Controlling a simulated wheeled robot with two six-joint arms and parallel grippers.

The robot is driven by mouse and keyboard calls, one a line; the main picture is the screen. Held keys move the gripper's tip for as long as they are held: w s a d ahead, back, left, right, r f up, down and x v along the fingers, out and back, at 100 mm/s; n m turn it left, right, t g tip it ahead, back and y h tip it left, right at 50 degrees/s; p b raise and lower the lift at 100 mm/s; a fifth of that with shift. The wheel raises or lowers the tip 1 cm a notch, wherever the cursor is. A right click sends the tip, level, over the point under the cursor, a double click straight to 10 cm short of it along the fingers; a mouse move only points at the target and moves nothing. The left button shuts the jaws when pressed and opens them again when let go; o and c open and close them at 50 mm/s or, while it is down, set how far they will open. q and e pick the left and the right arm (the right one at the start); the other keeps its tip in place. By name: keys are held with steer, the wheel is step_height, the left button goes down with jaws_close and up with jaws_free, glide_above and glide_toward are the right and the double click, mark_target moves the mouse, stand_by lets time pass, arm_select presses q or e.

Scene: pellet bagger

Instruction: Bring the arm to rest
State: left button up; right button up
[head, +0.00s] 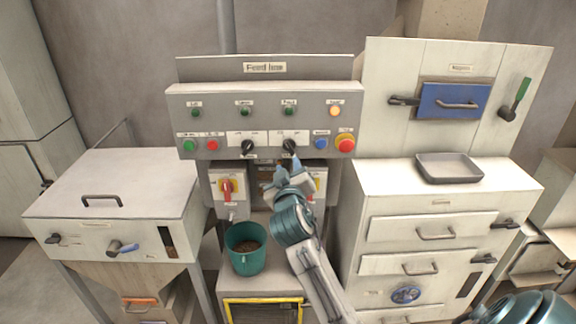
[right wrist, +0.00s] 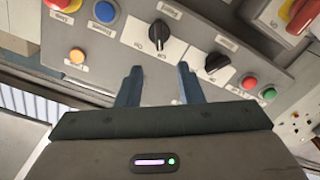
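My right gripper (head: 284,174) is in front of the control panel (head: 222,122), just below the right black selector knob (head: 289,146). In the right wrist view its two fingers (right wrist: 158,88) are apart with nothing between them. That view shows the panel upside down, with the nearer selector knob (right wrist: 160,36) beyond the fingertips and apart from them. The other black knob (head: 247,147) is to the left. My right arm reaches up from the lower right and hides part of the panel's stand. My left gripper is not in view.
A green bucket (head: 232,259) of brown pellets stands left of my arm. A red rotary switch (head: 227,187) is on a box under the panel. A white cabinet (head: 375,195) with a grey tray (head: 449,180) is right. A white hopper bin (head: 150,192) is left.

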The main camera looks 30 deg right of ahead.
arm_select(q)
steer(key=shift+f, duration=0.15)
arm_select(e)
steer(key=shift+s+a, duration=0.2)
steer(key=shift+s, duration=0.2)
steer(key=shift+f, duration=0.1)
